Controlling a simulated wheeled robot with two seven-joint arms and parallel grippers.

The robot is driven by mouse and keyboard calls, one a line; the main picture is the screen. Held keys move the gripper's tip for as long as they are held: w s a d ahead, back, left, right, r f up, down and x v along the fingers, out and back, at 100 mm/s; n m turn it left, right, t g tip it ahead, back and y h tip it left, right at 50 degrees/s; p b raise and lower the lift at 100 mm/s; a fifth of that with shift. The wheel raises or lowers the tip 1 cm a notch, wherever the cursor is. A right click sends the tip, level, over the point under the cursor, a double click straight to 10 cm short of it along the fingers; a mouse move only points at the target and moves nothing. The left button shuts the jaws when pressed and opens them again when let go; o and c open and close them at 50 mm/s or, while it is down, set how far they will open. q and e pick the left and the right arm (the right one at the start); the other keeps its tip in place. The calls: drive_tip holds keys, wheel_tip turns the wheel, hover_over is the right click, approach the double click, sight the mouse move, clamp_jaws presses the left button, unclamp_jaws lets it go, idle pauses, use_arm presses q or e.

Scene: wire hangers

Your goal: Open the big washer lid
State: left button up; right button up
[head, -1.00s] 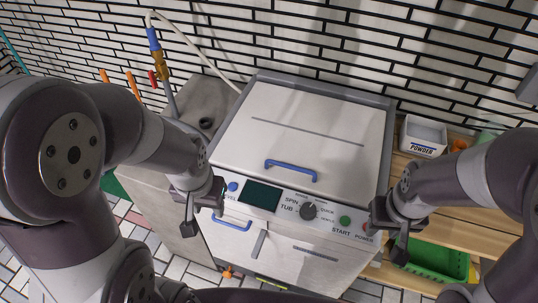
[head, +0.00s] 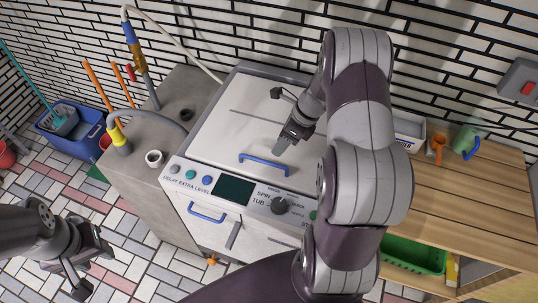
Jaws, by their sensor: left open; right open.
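The washer lid (head: 215,133) is a flat white panel on top of the washer, closed, with a fold line across it. Its blue bar handle (head: 263,163) is near the front edge, above the control panel (head: 236,189). My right gripper (head: 280,120) is open and empty over the lid, a little behind and to the right of the handle, apart from it. My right arm hides the lid's right part. My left gripper (head: 92,270) is open and empty at the lower left, over the tiled floor, well away from the washer.
A grey concrete counter (head: 135,165) with a yellow-ended hose (head: 119,138) stands left of the washer. A wooden bench (head: 480,185) with a green crate (head: 415,255) is at the right. A brick wall stands behind.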

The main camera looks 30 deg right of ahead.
hover_over(272, 168)
wheel_tip(272, 168, down, 7)
drive_tip(key=shift+r, duration=0.1)
drive_tip(key=shift+a+f, duration=0.25)
drive_tip(key=shift+f, duration=0.05)
drive_tip(key=shift+d, duration=0.1)
clamp_jaws()
drive_tip(key=shift+p, duration=0.3)
